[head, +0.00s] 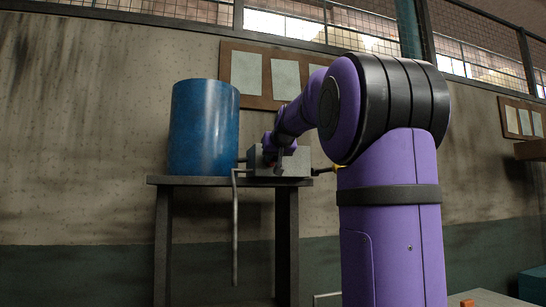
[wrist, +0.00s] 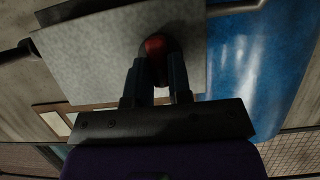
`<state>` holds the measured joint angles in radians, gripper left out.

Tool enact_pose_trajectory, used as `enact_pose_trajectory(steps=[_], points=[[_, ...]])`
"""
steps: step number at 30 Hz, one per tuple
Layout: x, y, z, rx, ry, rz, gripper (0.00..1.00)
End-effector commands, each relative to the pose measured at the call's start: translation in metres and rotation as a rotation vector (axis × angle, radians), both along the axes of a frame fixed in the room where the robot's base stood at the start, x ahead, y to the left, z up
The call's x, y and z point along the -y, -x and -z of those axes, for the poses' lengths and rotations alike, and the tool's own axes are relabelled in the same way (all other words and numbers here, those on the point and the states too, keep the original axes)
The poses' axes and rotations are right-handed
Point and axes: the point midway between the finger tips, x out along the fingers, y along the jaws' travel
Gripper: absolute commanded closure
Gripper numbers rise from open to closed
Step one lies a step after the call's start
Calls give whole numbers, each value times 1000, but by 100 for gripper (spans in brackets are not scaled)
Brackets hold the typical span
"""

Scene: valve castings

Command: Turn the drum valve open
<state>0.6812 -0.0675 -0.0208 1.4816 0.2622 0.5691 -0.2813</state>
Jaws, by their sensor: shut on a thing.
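The blue drum (head: 203,128) stands upright on a dark stand (head: 165,230); its side also shows at the right of the wrist view (wrist: 270,60). A grey box-shaped valve casting (head: 297,162) sits beside the drum on the stand. Its flat grey face fills the upper middle of the wrist view (wrist: 90,55). A red valve handle (wrist: 156,44) is on that face. My gripper (wrist: 157,62) is shut on the red handle, one finger on each side. In the head view my arm covers part of the casting, and the handle is mostly hidden.
A grey pipe (head: 235,225) hangs down in front of the stand from beside the casting. A thin dark rod with a yellow part (head: 337,168) sticks out to the right of the casting. A framed board (head: 250,72) hangs on the wall behind.

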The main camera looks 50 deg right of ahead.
Motion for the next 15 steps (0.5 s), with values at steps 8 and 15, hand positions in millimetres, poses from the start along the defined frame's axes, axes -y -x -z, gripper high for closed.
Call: enact_pose_trajectory(steps=[8,15], points=[[0,0,0,30,-51,-1,100],[2,1,1,113,-185,-1,100]])
